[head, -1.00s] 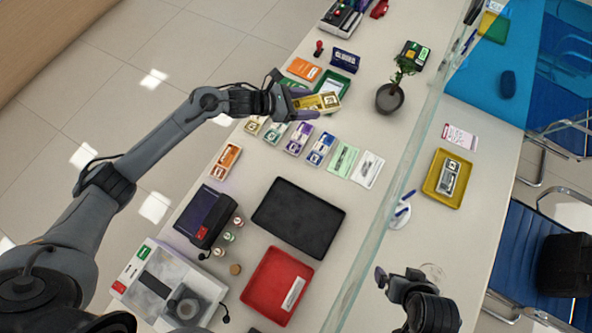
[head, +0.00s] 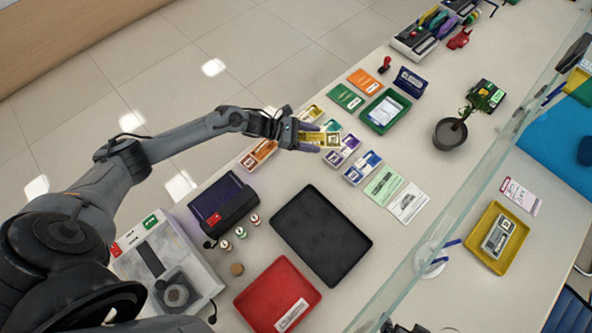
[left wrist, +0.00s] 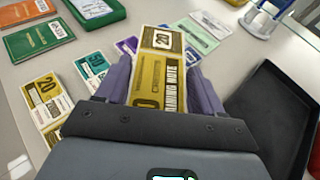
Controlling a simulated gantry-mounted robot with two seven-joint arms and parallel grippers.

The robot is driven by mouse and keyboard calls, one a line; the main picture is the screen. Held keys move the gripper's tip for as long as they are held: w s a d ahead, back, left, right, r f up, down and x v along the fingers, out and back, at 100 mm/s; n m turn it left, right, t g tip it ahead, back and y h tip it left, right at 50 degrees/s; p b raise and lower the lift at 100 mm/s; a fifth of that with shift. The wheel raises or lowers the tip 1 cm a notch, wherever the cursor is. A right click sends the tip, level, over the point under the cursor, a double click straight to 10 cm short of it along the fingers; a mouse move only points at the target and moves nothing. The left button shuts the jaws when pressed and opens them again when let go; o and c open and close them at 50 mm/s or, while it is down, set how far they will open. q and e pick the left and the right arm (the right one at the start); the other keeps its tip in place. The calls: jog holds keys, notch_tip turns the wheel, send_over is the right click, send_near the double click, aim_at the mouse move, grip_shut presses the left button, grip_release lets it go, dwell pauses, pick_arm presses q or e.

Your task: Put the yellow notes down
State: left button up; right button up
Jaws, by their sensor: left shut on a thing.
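The yellow notes (head: 322,139) are a banded bundle held between the fingers of my left gripper (head: 312,137). In the left wrist view the bundle (left wrist: 160,85) sticks out beyond the shut fingers (left wrist: 160,88), with a pale label near its far end. The gripper is over the row of note bundles, left of the purple notes (head: 342,151); its height above the counter is hard to judge. It partly hides what lies beneath. My right gripper cannot be made out; only a dark bit of that arm shows at the bottom edge.
Teal notes (left wrist: 93,68), blue notes (head: 362,168) and pale yellow notes (left wrist: 43,103) lie nearby. Orange notes (head: 259,153) lie to the left. A black tray (head: 321,236) is empty. A red tray (head: 262,290), a green tray (head: 370,122) and a glass screen (head: 463,205) stand around.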

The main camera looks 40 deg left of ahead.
pick_arm(q)
jog(key=p, duration=0.3)
send_over(289, 173)
notch_tip(289, 173, down, 6)
jog(key=shift+w+r, duration=0.15)
jog(key=shift+r, duration=0.1)
jog(key=shift+f+b, duration=0.5)
jog(key=shift+f, duration=1.55)
jog(key=shift+f, duration=0.1)
jog(key=shift+f, duration=0.1)
jog(key=o, duration=1.2)
